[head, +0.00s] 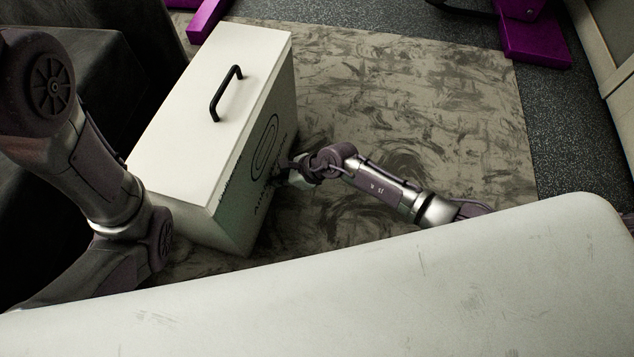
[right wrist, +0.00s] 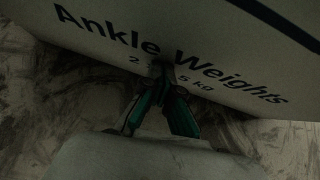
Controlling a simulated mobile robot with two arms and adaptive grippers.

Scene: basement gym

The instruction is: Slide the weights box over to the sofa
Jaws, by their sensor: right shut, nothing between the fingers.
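The weights box (head: 190,100) is a white chest with a black handle (head: 226,94) on its lid, standing upright on the mottled rug. A dark sofa (head: 125,50) is just left of it; the box hides whether they touch. My right gripper (head: 284,168) is shut and empty, its fingertips at the printed right side of the box. In the right wrist view the green-tinted fingers (right wrist: 163,85) meet at the box face (right wrist: 215,75), by the "Ankle Weights" lettering. My left arm is folded at the left; its gripper does not show.
Purple equipment feet stand at the top left (head: 207,18) and top right (head: 533,40). Dark speckled flooring (head: 575,130) borders the rug, with a pale wall edge at far right.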

